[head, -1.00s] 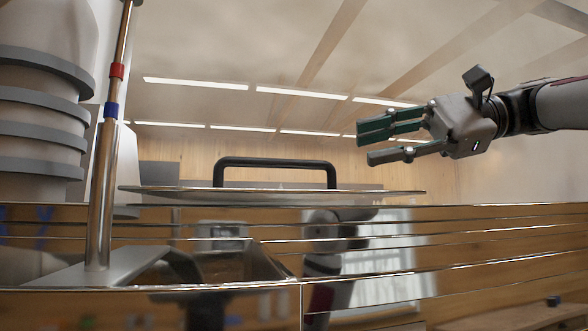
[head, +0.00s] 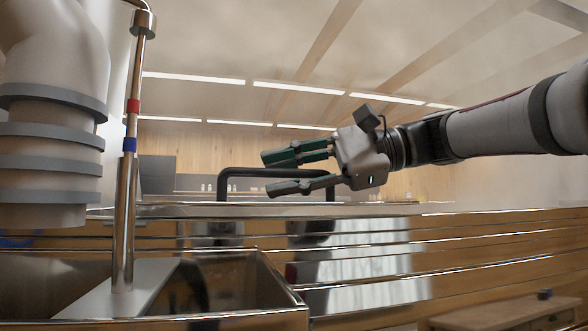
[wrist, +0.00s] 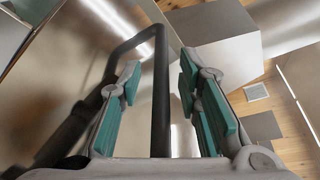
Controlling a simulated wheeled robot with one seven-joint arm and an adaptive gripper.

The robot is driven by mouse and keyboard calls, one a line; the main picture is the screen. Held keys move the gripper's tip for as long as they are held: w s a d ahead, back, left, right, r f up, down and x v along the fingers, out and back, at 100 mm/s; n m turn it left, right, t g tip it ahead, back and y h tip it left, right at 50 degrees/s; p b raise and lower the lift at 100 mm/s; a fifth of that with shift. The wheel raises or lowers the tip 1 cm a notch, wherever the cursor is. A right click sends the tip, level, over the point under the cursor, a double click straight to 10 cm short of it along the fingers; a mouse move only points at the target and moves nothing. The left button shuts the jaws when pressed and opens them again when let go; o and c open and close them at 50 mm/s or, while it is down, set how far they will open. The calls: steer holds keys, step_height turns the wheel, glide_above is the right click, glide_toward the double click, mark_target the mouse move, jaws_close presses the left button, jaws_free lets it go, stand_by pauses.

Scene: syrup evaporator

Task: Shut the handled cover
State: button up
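The handled cover (head: 400,209) is a flat metal plate seen almost edge-on, along the top of the metal pan body in the head view. Whether it rests on the rim or stands off it, I cannot tell. Its black bar handle (head: 224,185) rises from it; in the wrist view the handle (wrist: 161,100) runs between my fingers. My gripper (head: 267,173) reaches in from the right with its green-padded fingers apart, overlapping the handle in the head view. In the wrist view my gripper (wrist: 160,75) is open, with gaps visible beside the bar.
A metal pipe (head: 125,210) with red and blue bands stands at the left, beside a large grey-banded column (head: 50,150). An open metal trough (head: 290,300) is at the front. A wooden bench (head: 500,312) is low at the right.

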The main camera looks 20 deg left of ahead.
jaws_close()
steer(key=shift+a, duration=0.1)
